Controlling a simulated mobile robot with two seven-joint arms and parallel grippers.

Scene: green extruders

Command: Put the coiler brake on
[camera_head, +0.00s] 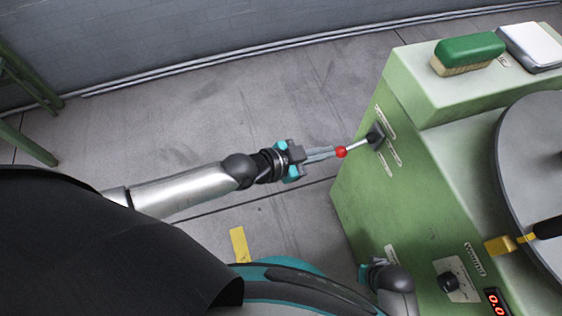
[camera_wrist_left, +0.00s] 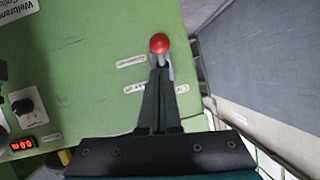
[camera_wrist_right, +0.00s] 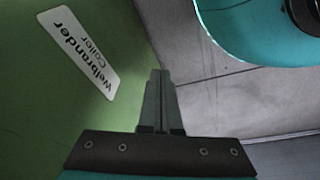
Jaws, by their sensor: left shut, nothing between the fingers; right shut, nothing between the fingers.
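The coiler brake is a lever with a red ball knob (camera_head: 341,152) on a metal rod, coming out of a dark socket (camera_head: 376,136) on the green machine's side. My left gripper (camera_head: 333,153) is shut, its fingertips right at the red knob. In the left wrist view the knob (camera_wrist_left: 159,43) shows just beyond the shut fingertips (camera_wrist_left: 159,68); I cannot tell whether they touch. My right gripper (camera_wrist_right: 159,72) is shut and empty near the green panel marked "Welbrander Coiler" (camera_wrist_right: 78,52). In the head view its fingers are hidden.
The green machine (camera_head: 415,185) fills the right side, with a grey disc (camera_head: 535,160), a black knob (camera_head: 449,282) and a red display (camera_head: 496,301). A green brush (camera_head: 468,50) and a white-topped object (camera_head: 533,45) lie on top. Open floor (camera_head: 200,130) lies left of the machine.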

